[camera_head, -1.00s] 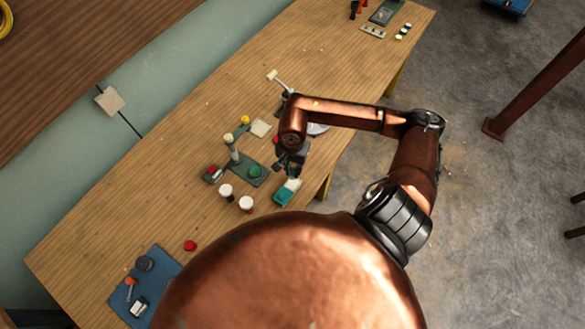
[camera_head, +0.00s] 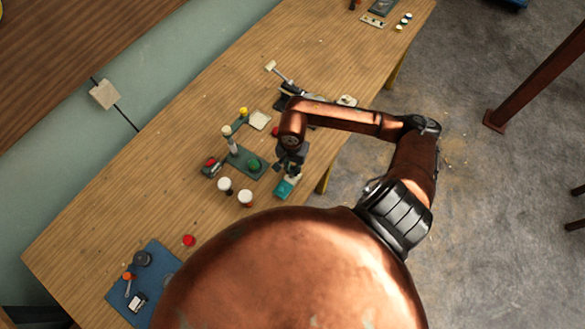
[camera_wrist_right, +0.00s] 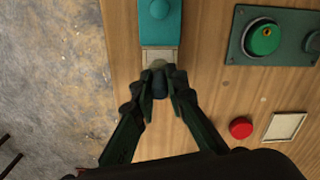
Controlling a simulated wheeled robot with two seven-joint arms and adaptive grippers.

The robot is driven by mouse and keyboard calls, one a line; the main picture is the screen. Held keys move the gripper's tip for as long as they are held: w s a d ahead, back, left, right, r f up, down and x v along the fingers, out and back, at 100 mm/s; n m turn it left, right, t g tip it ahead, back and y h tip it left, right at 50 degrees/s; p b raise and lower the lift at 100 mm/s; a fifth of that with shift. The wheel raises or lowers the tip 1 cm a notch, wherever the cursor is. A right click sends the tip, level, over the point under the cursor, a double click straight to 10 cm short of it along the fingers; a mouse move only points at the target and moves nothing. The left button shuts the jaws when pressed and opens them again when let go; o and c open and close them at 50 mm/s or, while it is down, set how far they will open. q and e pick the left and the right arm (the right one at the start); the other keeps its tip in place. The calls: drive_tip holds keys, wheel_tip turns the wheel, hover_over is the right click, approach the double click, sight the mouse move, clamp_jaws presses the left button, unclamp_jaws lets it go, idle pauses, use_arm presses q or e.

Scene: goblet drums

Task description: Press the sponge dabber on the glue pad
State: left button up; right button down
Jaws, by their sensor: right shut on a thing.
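A teal block with a round knob (camera_wrist_right: 160,10) lies at the top of the right wrist view. A pale square pad (camera_wrist_right: 158,53) adjoins its near end; I take this for the glue pad. In the head view the teal block (camera_head: 283,190) is near the table's front edge, its pale end partly hidden by my gripper. My right gripper (camera_wrist_right: 160,84) is shut on a small dark piece, likely the sponge dabber (camera_wrist_right: 159,88), over the pad's near edge. The dabber's lower end is hidden, so I cannot tell whether it touches the pad. My left gripper is not in view.
A green-knobbed plate (camera_head: 243,160) with a post stands left of my gripper. Two white-topped cups (camera_head: 245,198) are close by. A blue mat (camera_head: 128,292) with small items is at lower left.

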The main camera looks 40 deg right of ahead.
sight(292, 167)
drive_tip(key=shift+f+b, duration=0.5)
idle(0.8)
drive_tip(key=shift+s+f+b, duration=0.1)
drive_tip(key=shift+b, duration=0.25)
idle(1.6)
drive_tip(key=shift+r+p, duration=1.45)
drive_tip(key=shift+r, duration=2.15)
